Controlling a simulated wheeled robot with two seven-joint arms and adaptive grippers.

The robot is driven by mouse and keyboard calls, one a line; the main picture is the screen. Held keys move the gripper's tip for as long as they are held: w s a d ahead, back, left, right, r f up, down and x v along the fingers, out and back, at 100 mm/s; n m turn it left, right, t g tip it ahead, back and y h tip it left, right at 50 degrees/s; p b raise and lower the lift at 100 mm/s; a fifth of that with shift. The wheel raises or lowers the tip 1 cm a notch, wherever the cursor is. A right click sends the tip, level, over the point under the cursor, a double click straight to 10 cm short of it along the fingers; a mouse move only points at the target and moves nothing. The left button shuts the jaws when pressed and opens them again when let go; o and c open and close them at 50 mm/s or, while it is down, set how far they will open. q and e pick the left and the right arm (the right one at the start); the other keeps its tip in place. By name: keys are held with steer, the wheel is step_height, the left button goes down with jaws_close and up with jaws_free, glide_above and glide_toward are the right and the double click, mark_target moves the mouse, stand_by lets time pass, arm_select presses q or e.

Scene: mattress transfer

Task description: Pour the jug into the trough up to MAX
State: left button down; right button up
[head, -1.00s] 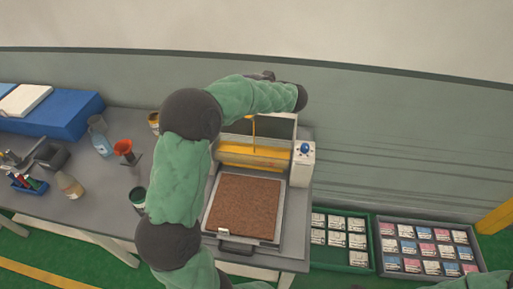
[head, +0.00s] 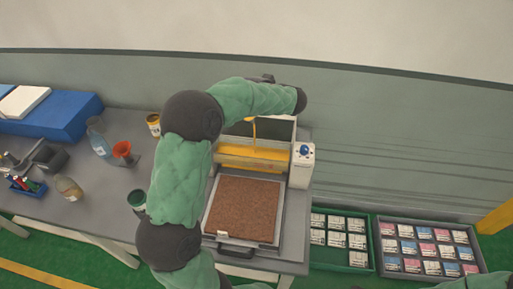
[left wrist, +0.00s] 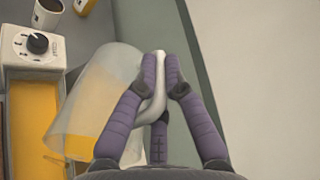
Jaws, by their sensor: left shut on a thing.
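My left gripper (left wrist: 163,72) is shut on the white handle of a translucent jug (left wrist: 95,88), which is tilted in the left wrist view. In the head view my left arm hides most of the jug and the gripper. A thin yellow stream (head: 254,129) falls into the yellow trough (head: 240,153), behind the brown slab. Yellow also shows below the jug in the left wrist view, at the trough (left wrist: 33,125). I cannot make out a MAX mark or the liquid level. My right gripper is not in view.
A brown slab (head: 243,207) lies in front. Crates of packets (head: 430,246) are at the lower right.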

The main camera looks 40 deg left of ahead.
arm_select(q)
steer(key=a, duration=0.1)
steer(key=r+p, duration=0.1)
steer(key=a, duration=0.1)
steer(key=shift+s+a+r+h, duration=0.15)
steer(key=shift+a+r+h, duration=0.1)
steer(key=shift+a+h, duration=0.1)
steer(key=s+a+p, duration=0.1)
steer(key=s+a+r+h+p, duration=0.1)
steer(key=p, duration=0.1)
steer(key=shift+a, duration=0.25)
steer(key=h+p, duration=0.1)
steer(key=p, duration=0.1)
steer(key=w+a+f+h+p, duration=0.1)
steer(key=p, duration=0.1)
steer(key=shift+w+a+h, duration=0.25)
steer(key=shift+w+h, duration=0.05)
steer(key=shift+h, duration=0.05)
steer(key=a+f+h+p, duration=0.6)
steer(key=a+h+p, duration=0.3)
steer(key=p, duration=0.8)
steer(key=shift+a+f+g+h, duration=0.25)
steer(key=shift+g+h, duration=0.15)
steer(key=shift+h, duration=0.7)
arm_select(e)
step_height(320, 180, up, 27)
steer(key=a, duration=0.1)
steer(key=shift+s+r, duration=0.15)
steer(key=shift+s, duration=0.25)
